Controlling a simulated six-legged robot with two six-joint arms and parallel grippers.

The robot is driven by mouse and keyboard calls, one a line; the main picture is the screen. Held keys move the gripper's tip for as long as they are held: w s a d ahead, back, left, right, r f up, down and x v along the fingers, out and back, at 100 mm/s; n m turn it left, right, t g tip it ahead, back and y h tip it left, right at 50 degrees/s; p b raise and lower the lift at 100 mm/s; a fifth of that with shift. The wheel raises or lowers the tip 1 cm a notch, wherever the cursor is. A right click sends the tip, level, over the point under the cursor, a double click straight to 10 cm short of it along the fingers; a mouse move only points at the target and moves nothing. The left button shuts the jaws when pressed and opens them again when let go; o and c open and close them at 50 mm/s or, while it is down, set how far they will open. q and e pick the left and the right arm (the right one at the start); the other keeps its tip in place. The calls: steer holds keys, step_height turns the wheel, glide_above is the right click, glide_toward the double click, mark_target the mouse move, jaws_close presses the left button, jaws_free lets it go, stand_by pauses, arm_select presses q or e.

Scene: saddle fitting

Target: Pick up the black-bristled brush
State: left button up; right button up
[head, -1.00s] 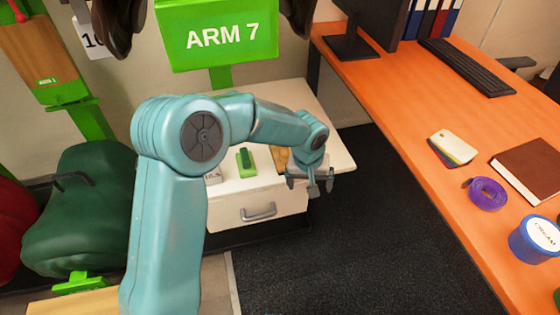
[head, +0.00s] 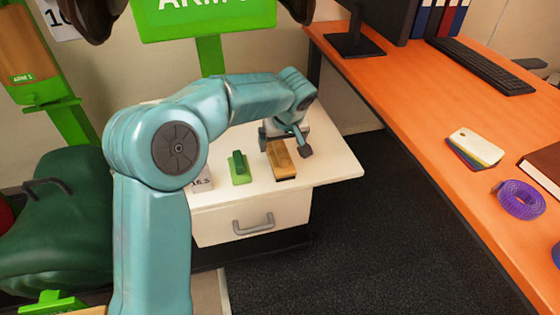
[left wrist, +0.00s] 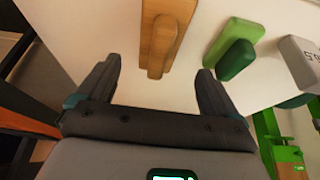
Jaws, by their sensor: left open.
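The brush with a wooden back and handle (head: 282,163) lies on the white cabinet top, with a dark bristle edge showing below the wood at its near end. In the left wrist view the wooden brush (left wrist: 163,35) lies ahead of the fingers, its near end roughly centred between them. My left gripper (head: 284,141) is open and empty above the far part of the brush; its open fingers also show in the left wrist view (left wrist: 158,72). It looks apart from the brush. My right gripper is not in view.
A green brush (head: 239,168) lies just left of the wooden one, with a grey labelled block (head: 202,180) beyond it. The white drawer cabinet (head: 335,168) has bare top at right. An orange desk (head: 420,120) stands at right, with dark floor between.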

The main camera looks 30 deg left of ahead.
mark_target(280, 148)
arm_select(q)
steer(key=shift+b+x, duration=0.3)
steer(key=shift+x, duration=1.25)
steer(key=b+x, duration=0.1)
steer(key=x, duration=0.3)
steer(key=shift+w+f, duration=0.1)
steer(key=shift+f, duration=0.15)
steer(key=shift+f+b, duration=0.25)
steer(key=shift+b, duration=0.15)
steer(key=c, duration=1.1)
steer(key=shift+c, duration=0.3)
